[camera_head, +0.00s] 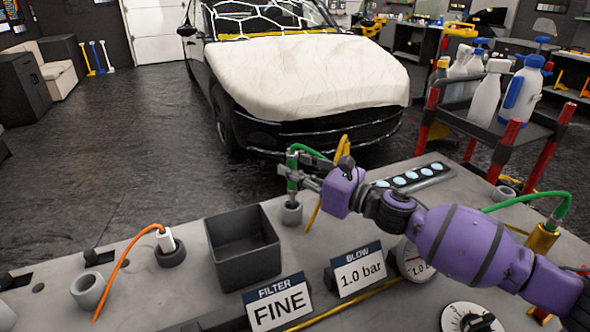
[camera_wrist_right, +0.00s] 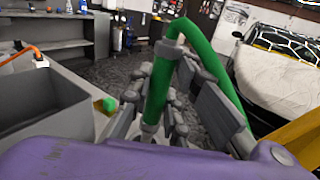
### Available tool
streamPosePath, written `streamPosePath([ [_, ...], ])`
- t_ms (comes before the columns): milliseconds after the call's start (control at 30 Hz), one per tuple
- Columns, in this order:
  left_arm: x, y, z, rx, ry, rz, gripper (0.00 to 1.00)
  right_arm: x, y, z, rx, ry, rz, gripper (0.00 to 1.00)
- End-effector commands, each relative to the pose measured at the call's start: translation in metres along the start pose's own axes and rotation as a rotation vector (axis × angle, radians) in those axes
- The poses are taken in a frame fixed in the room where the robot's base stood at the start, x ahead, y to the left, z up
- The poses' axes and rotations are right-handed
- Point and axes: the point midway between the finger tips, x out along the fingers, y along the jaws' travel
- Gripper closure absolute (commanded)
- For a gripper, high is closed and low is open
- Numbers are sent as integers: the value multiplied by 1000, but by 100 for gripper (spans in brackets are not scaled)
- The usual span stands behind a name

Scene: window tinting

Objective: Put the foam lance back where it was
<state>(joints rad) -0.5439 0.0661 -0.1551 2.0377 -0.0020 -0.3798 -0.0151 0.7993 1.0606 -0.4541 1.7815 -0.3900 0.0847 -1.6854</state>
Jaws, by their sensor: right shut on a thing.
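The green foam lance (camera_head: 292,168), with a green hose bending off its top, stands roughly upright over a grey ring holder (camera_head: 292,213) on the bench. My right gripper (camera_head: 308,178) is shut on it from the right. In the right wrist view, the grey fingers close around the lance's green body (camera_wrist_right: 158,95) below a grey collar. The lance's lower end meets the holder's mouth in the head view; I cannot tell how deep it sits. My left gripper is not in view.
A dark open box (camera_head: 243,250) stands left of the holder. FINE (camera_head: 279,303) and 1.0 bar (camera_head: 360,272) signs stand in front. A white nozzle with an orange hose (camera_head: 165,240) sits in another holder. The green hose runs to a brass fitting (camera_head: 542,240) at right.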

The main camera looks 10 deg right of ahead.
Motion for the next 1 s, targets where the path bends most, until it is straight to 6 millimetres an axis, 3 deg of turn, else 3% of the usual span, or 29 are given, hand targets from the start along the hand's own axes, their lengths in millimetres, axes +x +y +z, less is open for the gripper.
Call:
streamPosePath([
  [200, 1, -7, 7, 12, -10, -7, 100, 0, 0, -3, 0, -1, 0, 100],
  [233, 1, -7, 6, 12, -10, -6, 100, 0, 0, -3, -1, -1, 0, 79],
  [367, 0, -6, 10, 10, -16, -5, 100, 0, 0, -2, -1, -1, 0, 64],
  [733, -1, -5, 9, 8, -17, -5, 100, -1, -1, 3, -2, -1, 0, 64],
  [1000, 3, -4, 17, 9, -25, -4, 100, -47, -1, -4, 2, 4, -2, 64],
])
